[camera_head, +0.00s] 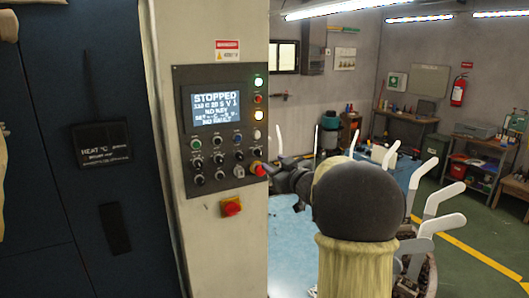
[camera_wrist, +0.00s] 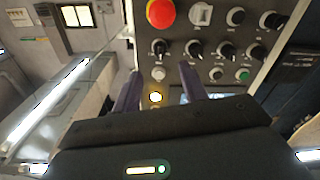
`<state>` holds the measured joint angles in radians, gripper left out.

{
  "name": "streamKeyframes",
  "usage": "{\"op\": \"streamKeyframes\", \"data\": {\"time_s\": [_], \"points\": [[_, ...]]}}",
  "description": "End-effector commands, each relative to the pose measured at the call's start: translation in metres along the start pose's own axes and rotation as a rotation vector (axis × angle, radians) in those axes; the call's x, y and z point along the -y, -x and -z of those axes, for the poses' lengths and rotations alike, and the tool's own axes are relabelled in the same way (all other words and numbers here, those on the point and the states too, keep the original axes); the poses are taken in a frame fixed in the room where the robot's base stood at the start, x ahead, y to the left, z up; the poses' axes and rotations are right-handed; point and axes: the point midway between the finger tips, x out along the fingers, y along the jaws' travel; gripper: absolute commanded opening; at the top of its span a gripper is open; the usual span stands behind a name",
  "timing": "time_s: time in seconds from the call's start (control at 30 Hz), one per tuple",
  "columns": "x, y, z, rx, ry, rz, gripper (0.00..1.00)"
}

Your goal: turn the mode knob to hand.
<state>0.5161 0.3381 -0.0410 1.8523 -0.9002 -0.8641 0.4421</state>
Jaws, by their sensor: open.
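A dark control panel (camera_head: 222,192) on a pale column carries a lit screen (camera_head: 216,106) reading "STOPPED", with buttons and several black knobs below it. The mode knob is among these, but the labels are too small to tell which it is. The wrist view shows the panel upside down, with knobs such as one at the left of the middle row (camera_wrist: 158,47) and one beside it (camera_wrist: 193,49). My gripper (camera_wrist: 160,88) is open and empty, its fingers apart in front of the panel near a lit yellow lamp (camera_wrist: 155,97). In the head view its fingertips are unclear.
A red mushroom button (camera_wrist: 160,13) sits at the panel's corner, near my wrist in the head view. A dark blue cabinet (camera_head: 60,200) stands left. White sock forms (camera_head: 440,224) stand at right.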

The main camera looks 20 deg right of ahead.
Motion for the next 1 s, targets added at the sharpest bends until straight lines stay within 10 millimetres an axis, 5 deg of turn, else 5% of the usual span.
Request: {"op": "streamKeyframes", "data": {"time_s": [0.4,0.8,1.0], "points": [[-0.003,-0.066,0.001,0.002,0.0,-0.004,0.43],[-0.003,-0.074,-0.001,0.001,0.001,-0.005,0.43],[-0.003,-0.074,-0.001,0.001,0.0,-0.004,0.06]]}}
